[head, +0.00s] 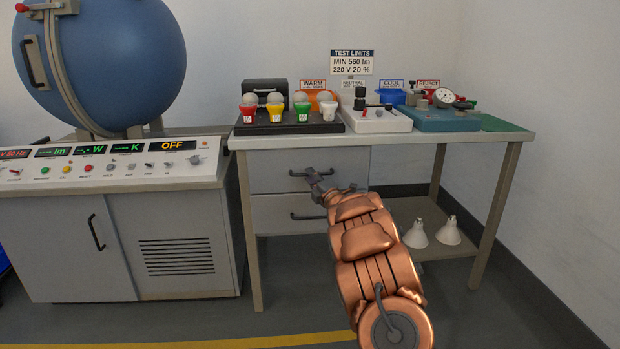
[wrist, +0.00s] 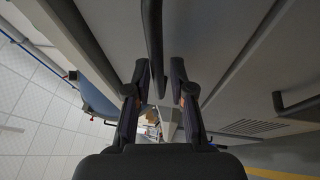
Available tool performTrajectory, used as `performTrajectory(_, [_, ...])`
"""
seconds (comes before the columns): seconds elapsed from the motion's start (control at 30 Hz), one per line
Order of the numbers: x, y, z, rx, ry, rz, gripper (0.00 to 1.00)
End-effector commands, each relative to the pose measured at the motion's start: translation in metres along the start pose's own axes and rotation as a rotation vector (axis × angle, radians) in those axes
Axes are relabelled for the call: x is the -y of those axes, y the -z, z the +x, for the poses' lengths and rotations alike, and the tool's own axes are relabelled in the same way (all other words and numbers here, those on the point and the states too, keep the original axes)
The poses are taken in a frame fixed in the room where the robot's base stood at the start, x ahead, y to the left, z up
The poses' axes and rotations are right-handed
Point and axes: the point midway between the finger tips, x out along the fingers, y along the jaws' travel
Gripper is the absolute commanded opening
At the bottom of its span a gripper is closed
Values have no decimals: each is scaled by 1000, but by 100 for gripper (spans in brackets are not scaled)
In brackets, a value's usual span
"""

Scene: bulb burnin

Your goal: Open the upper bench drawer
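The upper bench drawer (head: 268,180) is a grey front under the worktop and looks shut. Its dark bar handle (head: 298,173) also shows in the wrist view (wrist: 153,42), running between my two fingers. My gripper (head: 314,176) is at this handle, reaching from the front. In the wrist view my gripper (wrist: 158,72) is open, with one finger on each side of the bar and a visible gap on both sides. My arm hides the right part of the drawer fronts in the head view.
The lower drawer (head: 275,222) has its own dark handle (head: 306,216), also in the wrist view (wrist: 293,103). The bench top (head: 400,137) carries a bulb rack (head: 285,127) and instruments. Two white reflector bulbs (head: 449,231) stand on the lower shelf. A control cabinet (head: 150,240) stands left.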

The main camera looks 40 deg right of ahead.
Motion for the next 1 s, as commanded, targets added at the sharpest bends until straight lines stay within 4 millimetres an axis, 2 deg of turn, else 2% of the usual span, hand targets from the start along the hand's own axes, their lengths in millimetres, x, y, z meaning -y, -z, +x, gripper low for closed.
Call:
performTrajectory(0.2, [-2,0,10,-1,-4,-2,23])
performTrajectory(0.53, [-2,0,12,0,-2,-1,23])
performTrajectory(0.77, [-2,0,12,0,-2,-1,0])
performTrajectory(1.0, [-1,0,12,0,-1,-1,0])
